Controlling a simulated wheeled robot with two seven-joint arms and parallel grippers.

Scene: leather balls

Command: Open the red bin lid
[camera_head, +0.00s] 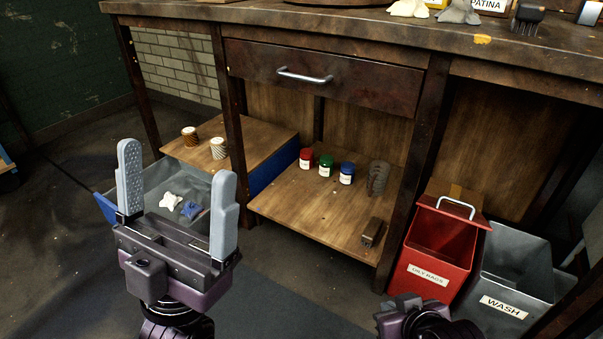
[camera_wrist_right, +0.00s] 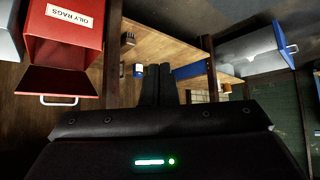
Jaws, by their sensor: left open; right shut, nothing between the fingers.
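The red bin (camera_head: 431,274), labelled OILY RAGS, stands on the floor at the right in the head view. Its red lid (camera_head: 480,219), with a metal handle (camera_head: 457,205), is raised at the back, and the bin's inside shows. In the right wrist view the red bin (camera_wrist_right: 66,48) and its lid (camera_wrist_right: 55,80) appear at the upper left. My left gripper (camera_head: 177,173) is open and empty, far left of the bin. My right gripper (camera_wrist_right: 157,85) is shut and empty, apart from the lid. In the head view my right wrist shows at the bottom edge; its fingers are not clearly visible.
A grey bin (camera_head: 515,268) labelled WASH stands right of the red one. The workbench (camera_head: 330,22) with a closed drawer (camera_head: 320,77) overhangs a shelf (camera_head: 305,207) holding paint jars. A blue-grey crate (camera_head: 150,180) with cloths lies at left. Bench legs border the red bin.

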